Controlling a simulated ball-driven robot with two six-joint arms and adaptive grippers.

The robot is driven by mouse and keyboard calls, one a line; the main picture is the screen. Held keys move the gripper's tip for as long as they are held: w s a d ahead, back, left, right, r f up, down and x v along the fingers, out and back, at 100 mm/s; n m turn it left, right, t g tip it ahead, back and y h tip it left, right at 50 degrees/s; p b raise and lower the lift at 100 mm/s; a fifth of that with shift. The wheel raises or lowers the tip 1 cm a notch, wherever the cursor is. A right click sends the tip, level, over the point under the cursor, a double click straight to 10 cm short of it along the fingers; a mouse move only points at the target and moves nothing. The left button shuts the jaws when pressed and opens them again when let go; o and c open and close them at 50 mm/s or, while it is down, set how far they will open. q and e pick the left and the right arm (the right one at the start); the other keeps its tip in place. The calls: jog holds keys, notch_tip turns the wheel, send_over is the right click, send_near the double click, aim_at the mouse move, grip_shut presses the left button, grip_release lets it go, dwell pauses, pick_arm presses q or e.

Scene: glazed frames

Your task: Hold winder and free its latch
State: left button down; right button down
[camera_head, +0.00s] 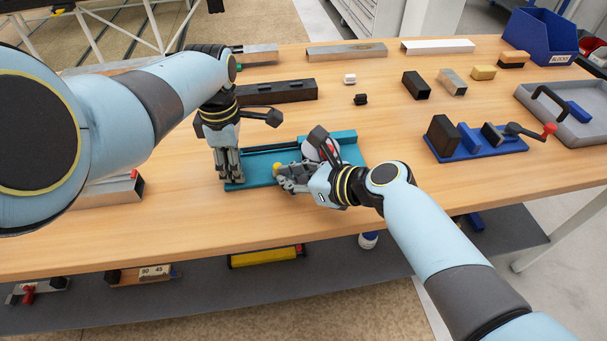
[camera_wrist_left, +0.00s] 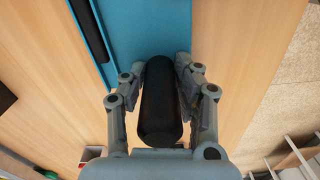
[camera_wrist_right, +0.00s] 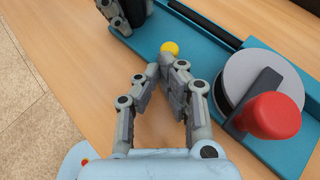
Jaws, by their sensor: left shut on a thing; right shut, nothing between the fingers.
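The winder's teal base (camera_head: 350,154) lies on the wooden table, partly hidden by my arms. It carries a pale round drum (camera_wrist_right: 250,82) with a red knob (camera_wrist_right: 272,115) on a dark crank. A small yellow knob (camera_wrist_right: 169,48), likely the latch, also shows in the head view (camera_head: 277,168). My left gripper (camera_head: 229,177) is shut on an upright black cylindrical grip (camera_wrist_left: 160,100) at the base's left end. My right gripper (camera_wrist_right: 158,68) is shut and empty, its tips close beside the yellow knob; I cannot tell if they touch it.
A blue fixture (camera_head: 467,153) with a red-handled crank stands to the right, near a grey tray (camera_head: 555,120). Small blocks and a dark bar (camera_head: 285,92) lie behind the winder. A blue bin (camera_head: 537,35) stands at back right. The table front right is clear.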

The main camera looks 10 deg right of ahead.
pick_arm(q)
jog(key=shift+s+f, duration=0.25)
pick_arm(e)
jog(key=v, duration=0.9)
jog(key=f+v, duration=0.1)
jog(key=v, duration=0.4)
jog(key=shift+s+d, duration=0.2)
pick_arm(q)
jog(key=c, duration=0.9)
grip_release()
jog(key=shift+w, duration=0.1)
jog(key=shift+w+r, duration=0.1)
